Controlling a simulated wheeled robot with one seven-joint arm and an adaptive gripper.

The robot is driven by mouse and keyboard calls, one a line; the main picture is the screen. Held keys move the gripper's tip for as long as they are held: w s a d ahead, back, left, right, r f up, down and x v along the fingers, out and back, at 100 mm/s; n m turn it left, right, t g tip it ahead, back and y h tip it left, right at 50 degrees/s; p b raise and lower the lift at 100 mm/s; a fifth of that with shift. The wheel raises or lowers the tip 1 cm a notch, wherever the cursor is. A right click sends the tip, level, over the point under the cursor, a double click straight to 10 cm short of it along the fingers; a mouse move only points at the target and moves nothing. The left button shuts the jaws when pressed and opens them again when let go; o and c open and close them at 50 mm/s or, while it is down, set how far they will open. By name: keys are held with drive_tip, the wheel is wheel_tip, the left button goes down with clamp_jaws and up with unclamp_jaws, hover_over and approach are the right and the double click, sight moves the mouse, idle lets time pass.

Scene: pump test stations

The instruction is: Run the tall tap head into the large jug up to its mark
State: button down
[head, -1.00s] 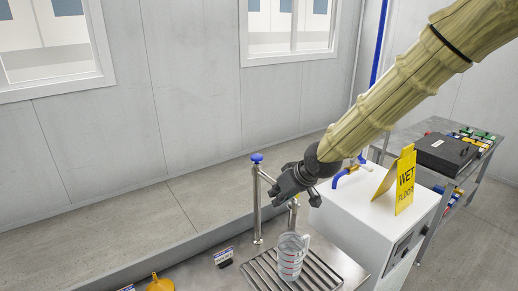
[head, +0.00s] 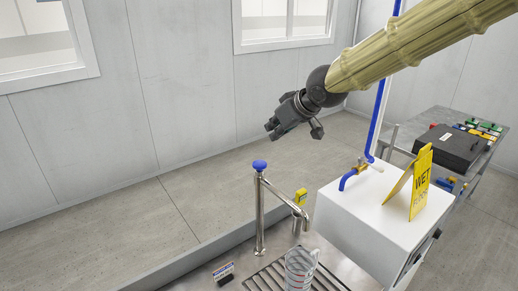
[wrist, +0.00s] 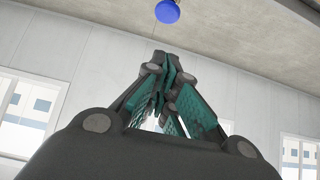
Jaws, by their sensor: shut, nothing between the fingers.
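The tall tap head (head: 259,212) is a steel post with a blue knob (head: 259,165) on top and an arm running to a spout (head: 299,222) on the right. The large jug (head: 299,268) is clear and stands on the slatted grate below the spout; its lower part is cut off by the picture edge, and I cannot make out its mark or any water in it. My gripper (head: 273,130) is shut and empty, raised above and apart from the knob. In the wrist view its fingers (wrist: 160,75) are closed together, with the blue knob (wrist: 167,11) beyond them at the top edge.
A white cabinet (head: 360,215) with a yellow wet floor sign (head: 421,183) and a blue-handled pipe tap (head: 352,177) stands to the right. Behind it, a grey bench (head: 440,122) holds a black case (head: 447,148). A small label stand (head: 223,272) sits left of the grate (head: 262,279).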

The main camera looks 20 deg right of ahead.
drive_tip(key=shift+s+r, duration=0.1)
drive_tip(key=shift+s, duration=0.1)
drive_tip(key=shift+d, duration=0.1)
drive_tip(key=p, duration=0.3)
hover_over(261, 164)
wheel_tip(261, 164, down, 7)
drive_tip(key=shift+f, duration=0.95)
drive_tip(key=shift+w+f+p, duration=0.1)
drive_tip(key=shift+f+p, duration=0.3)
drive_tip(key=shift+f, duration=0.75)
